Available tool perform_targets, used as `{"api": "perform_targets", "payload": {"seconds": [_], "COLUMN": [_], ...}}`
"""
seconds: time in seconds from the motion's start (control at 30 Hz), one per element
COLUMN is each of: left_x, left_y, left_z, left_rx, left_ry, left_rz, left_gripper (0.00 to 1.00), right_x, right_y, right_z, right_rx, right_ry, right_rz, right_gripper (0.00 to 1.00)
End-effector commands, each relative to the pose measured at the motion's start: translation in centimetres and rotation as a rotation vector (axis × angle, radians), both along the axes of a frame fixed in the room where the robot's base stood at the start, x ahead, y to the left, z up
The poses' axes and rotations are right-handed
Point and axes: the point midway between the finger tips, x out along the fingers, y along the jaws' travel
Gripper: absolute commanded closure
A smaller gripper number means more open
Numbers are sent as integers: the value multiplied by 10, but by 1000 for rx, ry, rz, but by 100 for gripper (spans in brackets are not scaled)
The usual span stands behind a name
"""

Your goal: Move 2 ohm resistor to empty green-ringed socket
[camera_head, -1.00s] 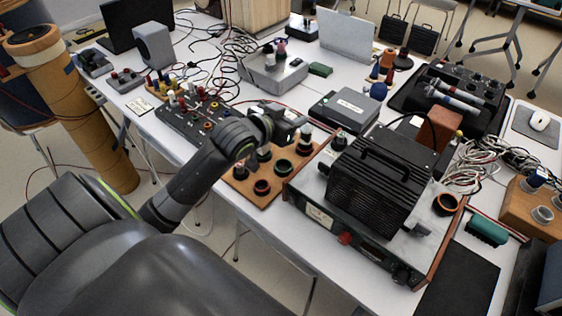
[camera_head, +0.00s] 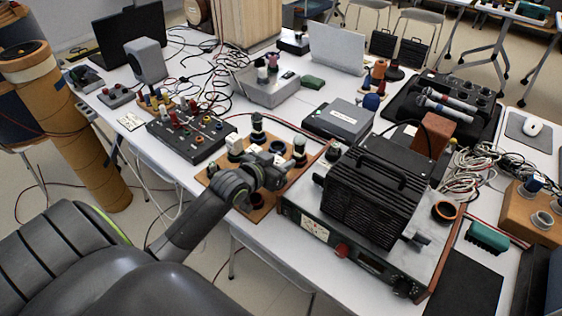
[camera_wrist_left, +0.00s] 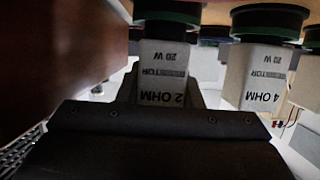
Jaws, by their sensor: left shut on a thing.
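The 2 ohm resistor (camera_wrist_left: 163,88) is a white block with black lettering, upside down in the left wrist view. My left gripper (camera_wrist_left: 166,100) is shut on it, fingers at its sides. Its far end meets a black round part with a green ring (camera_wrist_left: 167,18); I cannot tell whether it is seated. The white 4 ohm resistor (camera_wrist_left: 262,80) stands beside it, at another green ring. In the head view my left gripper (camera_head: 272,160) is low over the wooden socket board (camera_head: 283,129) and hides part of it. I cannot pick out an empty green-ringed socket. My right gripper is not in view.
A black-topped amplifier (camera_head: 372,190) stands close to the right of the board. A black panel with coloured knobs (camera_head: 190,138) lies to its left. A grey box (camera_head: 340,119) is behind. Several dark-capped parts (camera_head: 258,124) stand on the board.

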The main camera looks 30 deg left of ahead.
Motion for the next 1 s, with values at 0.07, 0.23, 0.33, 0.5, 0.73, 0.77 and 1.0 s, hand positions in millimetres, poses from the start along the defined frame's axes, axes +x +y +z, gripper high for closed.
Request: {"api": "perform_targets", "payload": {"seconds": [0.07,0.23,0.33,0.5,0.73,0.77,1.0], "left_x": [0,0,0,0,0,0,-12], "left_y": [0,0,0,0,0,0,2], "left_z": [1,-3,-6,-6,-6,-6,5], "left_rx": [1,0,0,0,0,0,3], "left_ry": [-1,0,0,0,0,0,2], "left_rz": [0,0,0,0,0,0,0], "left_gripper": [91,91,91,48,46,46,46], "right_x": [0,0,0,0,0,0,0], "right_y": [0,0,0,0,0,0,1], "right_z": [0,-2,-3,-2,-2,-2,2], "right_rx": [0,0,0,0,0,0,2], "right_ry": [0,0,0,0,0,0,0], "right_rz": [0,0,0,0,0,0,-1], "right_gripper": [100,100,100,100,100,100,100]}}
